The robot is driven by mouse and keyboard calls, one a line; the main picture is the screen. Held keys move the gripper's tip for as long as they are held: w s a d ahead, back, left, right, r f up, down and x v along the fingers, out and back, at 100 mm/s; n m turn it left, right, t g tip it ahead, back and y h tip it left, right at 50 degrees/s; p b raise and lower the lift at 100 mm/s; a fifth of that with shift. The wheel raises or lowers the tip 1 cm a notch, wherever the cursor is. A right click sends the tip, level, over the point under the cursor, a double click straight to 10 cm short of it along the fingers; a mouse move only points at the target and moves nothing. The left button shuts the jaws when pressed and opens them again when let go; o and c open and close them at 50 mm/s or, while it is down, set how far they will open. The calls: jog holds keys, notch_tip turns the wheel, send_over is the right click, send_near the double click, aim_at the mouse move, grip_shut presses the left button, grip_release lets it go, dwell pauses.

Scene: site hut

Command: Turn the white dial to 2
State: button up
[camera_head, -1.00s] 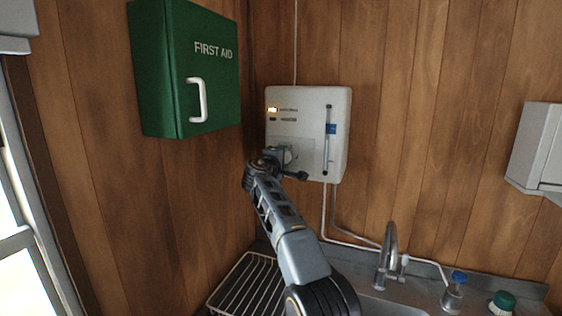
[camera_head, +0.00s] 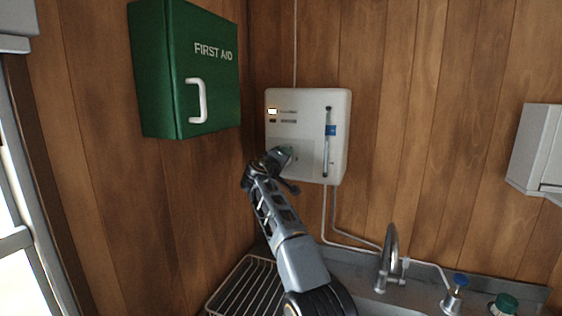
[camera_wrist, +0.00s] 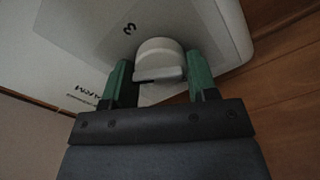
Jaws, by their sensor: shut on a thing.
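The white dial (camera_wrist: 158,58) sits on the front of the white wall heater unit (camera_head: 306,105) and shows in the wrist view between my fingers. My gripper (camera_wrist: 158,82) is shut on the dial, with one green-padded finger on either side of it. In the wrist view a "3" is printed on the panel near the dial, at its upper left, and some small lettering lies lower left. The other marks and the dial's pointer cannot be made out. In the head view my gripper (camera_head: 284,158) covers the dial.
A green first aid cabinet (camera_head: 190,70) hangs on the wood wall at the left of the unit. Below are a wire rack (camera_head: 243,285), a sink tap (camera_head: 390,255) and thin pipes. A pale dispenser (camera_head: 538,150) is at the far right.

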jog(key=shift+r, duration=0.15)
jog(key=o, duration=0.9)
jog(key=shift+f, duration=0.2)
jog(key=shift+b+v, duration=5.15)
jog(key=shift+v, duration=1.7)
